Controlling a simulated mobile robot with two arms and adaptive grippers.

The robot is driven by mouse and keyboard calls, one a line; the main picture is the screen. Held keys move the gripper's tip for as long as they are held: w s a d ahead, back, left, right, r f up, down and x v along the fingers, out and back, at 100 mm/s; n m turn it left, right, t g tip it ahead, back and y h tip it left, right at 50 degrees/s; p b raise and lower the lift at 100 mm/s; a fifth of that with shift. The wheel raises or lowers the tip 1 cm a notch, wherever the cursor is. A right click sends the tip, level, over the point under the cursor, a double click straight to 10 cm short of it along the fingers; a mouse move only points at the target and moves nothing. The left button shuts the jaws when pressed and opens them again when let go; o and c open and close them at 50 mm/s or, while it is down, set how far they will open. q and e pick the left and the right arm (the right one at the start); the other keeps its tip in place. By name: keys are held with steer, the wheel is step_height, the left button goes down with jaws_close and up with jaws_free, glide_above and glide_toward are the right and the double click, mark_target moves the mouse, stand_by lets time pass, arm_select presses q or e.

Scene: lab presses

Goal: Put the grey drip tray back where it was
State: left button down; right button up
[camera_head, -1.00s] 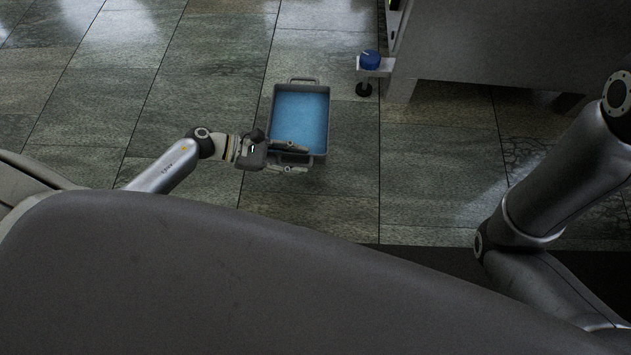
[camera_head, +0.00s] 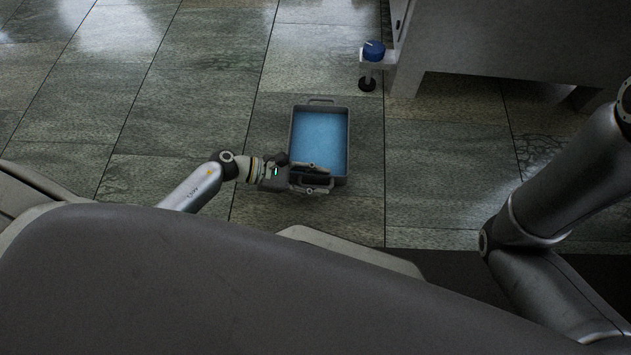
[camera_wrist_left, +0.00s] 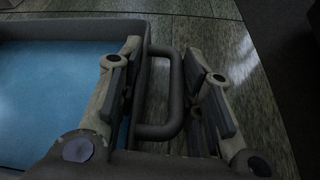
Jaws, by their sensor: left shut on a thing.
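The grey drip tray (camera_head: 348,145) is a rectangular pan with a handle at each short end and blue liquid or a blue bottom inside. It is near the middle of the head view, over the tiled floor; I cannot tell whether it touches the floor. My left gripper (camera_head: 317,178) is shut on its near handle. In the left wrist view the gripper's fingers (camera_wrist_left: 168,65) stand either side of the handle (camera_wrist_left: 160,132), beside the tray's wall (camera_wrist_left: 80,27). My right gripper is out of view; only my right arm's links show.
A grey machine (camera_head: 500,45) stands at the upper right, with a dark open space under its body. A blue knob (camera_head: 374,50) sits on a bracket at its left, above a dark foot (camera_head: 367,84). The floor left of the tray is clear.

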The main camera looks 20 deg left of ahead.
arm_select(q)
steer(key=c, duration=1)
jaws_free()
